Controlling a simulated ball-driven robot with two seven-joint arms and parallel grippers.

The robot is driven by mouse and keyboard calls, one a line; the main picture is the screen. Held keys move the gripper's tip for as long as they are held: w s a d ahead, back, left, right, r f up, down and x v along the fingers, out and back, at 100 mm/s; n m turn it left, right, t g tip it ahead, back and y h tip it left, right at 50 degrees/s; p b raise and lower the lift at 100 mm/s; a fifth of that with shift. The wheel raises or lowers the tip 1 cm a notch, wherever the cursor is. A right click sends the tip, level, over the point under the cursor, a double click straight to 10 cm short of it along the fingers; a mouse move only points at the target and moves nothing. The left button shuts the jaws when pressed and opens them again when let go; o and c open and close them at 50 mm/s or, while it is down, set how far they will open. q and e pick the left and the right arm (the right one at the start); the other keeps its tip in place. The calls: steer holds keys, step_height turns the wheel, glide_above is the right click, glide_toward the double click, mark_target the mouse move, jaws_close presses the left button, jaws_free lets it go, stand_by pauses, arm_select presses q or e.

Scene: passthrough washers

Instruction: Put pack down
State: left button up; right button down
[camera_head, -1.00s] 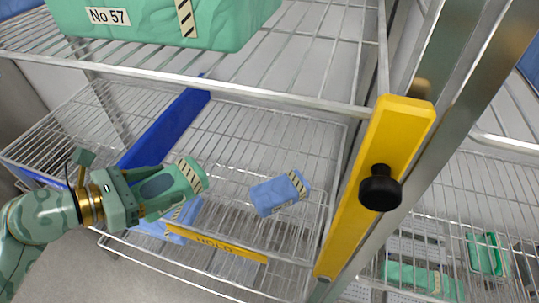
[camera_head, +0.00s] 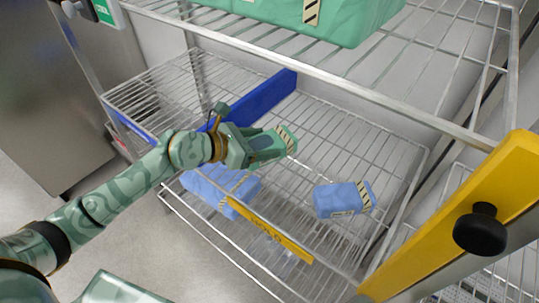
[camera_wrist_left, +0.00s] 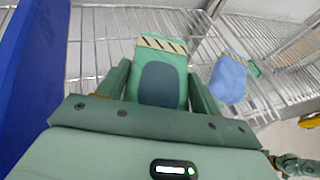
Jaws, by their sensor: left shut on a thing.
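The green pack (camera_head: 287,139) with a striped band at its end is held in my left gripper (camera_head: 272,145). The gripper is shut on it, one finger along each side. In the left wrist view the pack (camera_wrist_left: 162,80) lies between the fingers, its striped end pointing away. It is over the wire shelf (camera_head: 340,150), just right of the blue divider (camera_head: 262,97). I cannot tell whether it touches the wires. A blue pack (camera_head: 338,200) lies on the shelf to the right, apart from the gripper; it also shows in the left wrist view (camera_wrist_left: 228,80). My right gripper is not seen.
A yellow HOLD label (camera_head: 270,232) is on the shelf's front edge. Another blue pack (camera_head: 210,188) shows behind the wires near the front. A yellow bar with a black knob (camera_head: 480,230) stands at the right. Bare wires lie behind the blue pack.

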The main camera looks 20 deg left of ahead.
mark_target(265, 145)
arm_select(q)
steer(key=w+f, duration=0.1)
steer(key=w+f+b, duration=0.1)
steer(key=f, duration=0.1)
steer(key=shift+w+f, duration=0.2)
steer(key=shift+w, duration=0.2)
steer(key=shift+f+b, duration=0.65)
steer(key=shift+f, duration=0.8)
steer(key=shift+f, duration=0.1)
steer(key=shift+f, duration=0.1)
steer(key=o, duration=1.2)
steer(key=shift+c, duration=0.2)
steer(key=shift+r, duration=0.2)
steer(key=p+v, duration=0.1)
steer(key=v, duration=1.1)
